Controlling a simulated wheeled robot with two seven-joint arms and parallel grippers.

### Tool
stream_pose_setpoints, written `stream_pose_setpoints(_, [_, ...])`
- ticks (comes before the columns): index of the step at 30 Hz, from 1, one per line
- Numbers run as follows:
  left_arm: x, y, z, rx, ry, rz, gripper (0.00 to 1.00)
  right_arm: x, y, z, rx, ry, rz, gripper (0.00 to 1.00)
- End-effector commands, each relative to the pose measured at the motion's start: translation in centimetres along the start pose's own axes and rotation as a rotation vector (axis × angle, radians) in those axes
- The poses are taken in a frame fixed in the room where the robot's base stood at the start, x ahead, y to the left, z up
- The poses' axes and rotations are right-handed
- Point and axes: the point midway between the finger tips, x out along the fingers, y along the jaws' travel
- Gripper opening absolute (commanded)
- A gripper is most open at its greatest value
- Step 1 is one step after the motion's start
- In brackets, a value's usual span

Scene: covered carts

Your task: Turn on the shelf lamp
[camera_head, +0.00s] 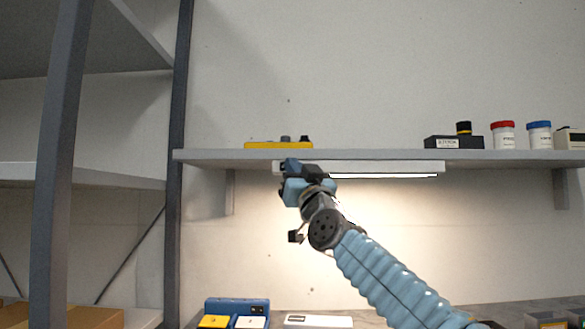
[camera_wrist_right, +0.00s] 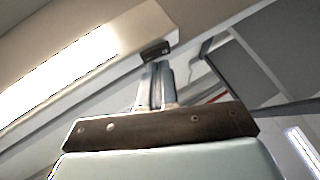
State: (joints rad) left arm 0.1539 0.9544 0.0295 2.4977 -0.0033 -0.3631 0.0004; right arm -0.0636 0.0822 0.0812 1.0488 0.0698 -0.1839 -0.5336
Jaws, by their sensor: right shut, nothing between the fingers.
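The shelf lamp (camera_head: 400,167) is a long pale bar under the wall shelf. Its strip glows white and lights the wall below. My right gripper (camera_head: 292,168) is raised to the lamp's left end, in front of the housing. In the right wrist view the lit strip (camera_wrist_right: 60,78) runs across the upper left. A small dark switch (camera_wrist_right: 156,50) is at the lamp's end, just beyond the tips of my shut, empty right gripper (camera_wrist_right: 156,66). Whether the tips touch the switch I cannot tell. The head view hides the switch behind the gripper. My left gripper is out of view.
The wall shelf (camera_head: 360,155) holds a yellow device (camera_head: 278,145), a black box (camera_head: 454,142) and two lidded jars (camera_head: 503,135). A grey rack (camera_head: 178,150) stands at left. A blue tray (camera_head: 237,306) and a white box (camera_head: 317,321) lie on the surface below.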

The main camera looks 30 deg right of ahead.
Motion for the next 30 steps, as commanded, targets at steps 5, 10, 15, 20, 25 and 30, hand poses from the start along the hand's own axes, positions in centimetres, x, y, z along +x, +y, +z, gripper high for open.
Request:
stream_pose_setpoints(5, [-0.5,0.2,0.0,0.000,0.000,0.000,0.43,-0.4,-0.4,-0.5,0.001,0.000,-0.002,0.00])
stream_pose_setpoints(10, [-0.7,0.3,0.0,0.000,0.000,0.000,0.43,-0.9,-0.7,-0.7,0.000,0.000,0.000,0.00])
stream_pose_setpoints(15, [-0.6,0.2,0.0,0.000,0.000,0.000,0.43,-0.9,-0.7,-0.7,0.000,0.000,0.000,0.00])
stream_pose_setpoints(20, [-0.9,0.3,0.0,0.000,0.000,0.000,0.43,-1.1,-0.9,-1.0,0.001,0.000,-0.001,0.00])
stream_pose_setpoints(25, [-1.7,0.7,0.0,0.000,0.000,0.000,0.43,-2.2,-1.7,-2.0,0.002,0.001,-0.002,0.00])
stream_pose_setpoints(30, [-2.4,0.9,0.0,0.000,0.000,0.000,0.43,-3.4,-2.5,-2.8,0.001,0.001,-0.001,0.00])
